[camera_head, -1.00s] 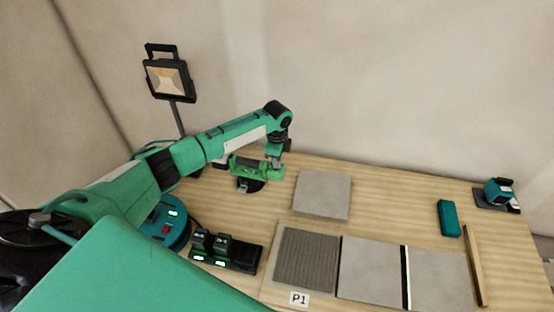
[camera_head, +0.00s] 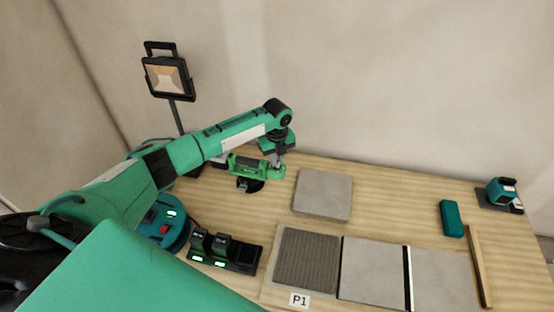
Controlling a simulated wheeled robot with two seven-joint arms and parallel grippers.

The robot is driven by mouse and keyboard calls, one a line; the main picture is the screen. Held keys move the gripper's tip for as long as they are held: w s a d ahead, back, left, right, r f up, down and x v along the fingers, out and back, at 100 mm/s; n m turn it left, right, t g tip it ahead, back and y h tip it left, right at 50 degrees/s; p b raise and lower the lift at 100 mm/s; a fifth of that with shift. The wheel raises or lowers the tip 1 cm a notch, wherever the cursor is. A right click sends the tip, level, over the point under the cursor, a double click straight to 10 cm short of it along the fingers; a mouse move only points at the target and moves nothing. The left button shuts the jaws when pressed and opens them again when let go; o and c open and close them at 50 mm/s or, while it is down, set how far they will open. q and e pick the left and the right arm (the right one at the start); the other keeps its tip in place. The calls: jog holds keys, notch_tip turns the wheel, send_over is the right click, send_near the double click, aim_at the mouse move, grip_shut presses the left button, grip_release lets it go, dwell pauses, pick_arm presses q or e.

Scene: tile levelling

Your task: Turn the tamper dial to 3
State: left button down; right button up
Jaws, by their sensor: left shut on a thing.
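My right gripper is not in view.
A loose grey tile (camera_head: 323,194) lies right of the tamper. A ribbed bed (camera_head: 306,259) marked P1 and laid tiles (camera_head: 373,270) are in front. A charger (camera_head: 226,252), blue-green round device (camera_head: 165,222), teal block (camera_head: 452,218) and work lamp (camera_head: 168,77) stand around.

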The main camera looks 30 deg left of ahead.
aim_at(277, 161)
pick_arm(q)
jog(key=shift+m, duration=0.7)
jog(key=c, duration=1.4)
grip_release()
jog(key=shift+r+b, duration=0.4)
jog(key=shift+r, duration=0.2)
notch_tip(277, 161, up, 13)
jog(key=b, duration=0.3)
jog(key=shift+f, duration=0.15)
